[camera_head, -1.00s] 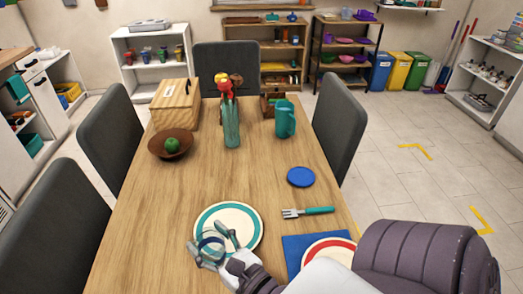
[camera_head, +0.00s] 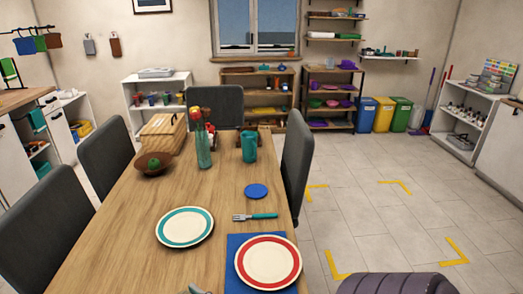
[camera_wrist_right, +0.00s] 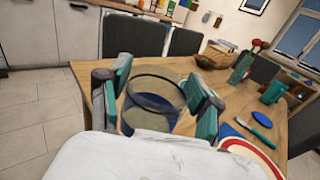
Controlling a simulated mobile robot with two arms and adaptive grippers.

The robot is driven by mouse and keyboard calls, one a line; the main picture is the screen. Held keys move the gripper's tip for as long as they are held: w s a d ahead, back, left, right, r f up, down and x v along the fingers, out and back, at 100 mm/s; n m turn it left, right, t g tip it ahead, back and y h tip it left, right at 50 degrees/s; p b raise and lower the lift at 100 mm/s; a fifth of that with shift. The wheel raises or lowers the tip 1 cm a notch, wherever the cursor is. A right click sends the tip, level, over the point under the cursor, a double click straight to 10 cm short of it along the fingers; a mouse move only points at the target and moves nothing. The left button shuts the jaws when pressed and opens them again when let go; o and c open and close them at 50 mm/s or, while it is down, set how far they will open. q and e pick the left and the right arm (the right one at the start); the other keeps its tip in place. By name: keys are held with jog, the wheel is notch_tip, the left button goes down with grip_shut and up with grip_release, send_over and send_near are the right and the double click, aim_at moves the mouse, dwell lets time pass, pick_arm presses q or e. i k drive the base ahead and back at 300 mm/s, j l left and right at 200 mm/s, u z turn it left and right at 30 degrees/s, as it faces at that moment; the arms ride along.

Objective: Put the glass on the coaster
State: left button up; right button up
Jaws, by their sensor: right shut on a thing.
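The clear glass (camera_wrist_right: 152,100), with blue showing in its lower part, is between the fingers of my right gripper (camera_wrist_right: 162,88) in the right wrist view, and the gripper is shut on it. In the head view only a small tip of this gripper shows at the bottom edge, and the glass is out of sight. The round blue coaster (camera_head: 256,191) lies flat and bare on the wooden table (camera_head: 140,212), beyond the fork. The glass is apart from the coaster, on the near side of the table. My left gripper is not in view.
A fork (camera_head: 255,217) lies just nearer than the coaster. A teal-rimmed plate (camera_head: 185,227) and a red-rimmed plate (camera_head: 268,262) on a blue mat (camera_head: 234,245) are close by. A teal jug (camera_head: 249,147), vase (camera_head: 203,150) and bowl (camera_head: 154,165) stand farther back.

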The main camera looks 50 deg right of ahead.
aim_at(256, 191)
jog(key=k+l+u, duration=0.25)
jog(key=k+l, duration=0.15)
jog(key=l, duration=0.2)
jog(key=k+l+u, duration=0.25)
jog(key=k+l, duration=0.2)
jog(key=l+u, duration=0.35)
jog(key=l, duration=1.45)
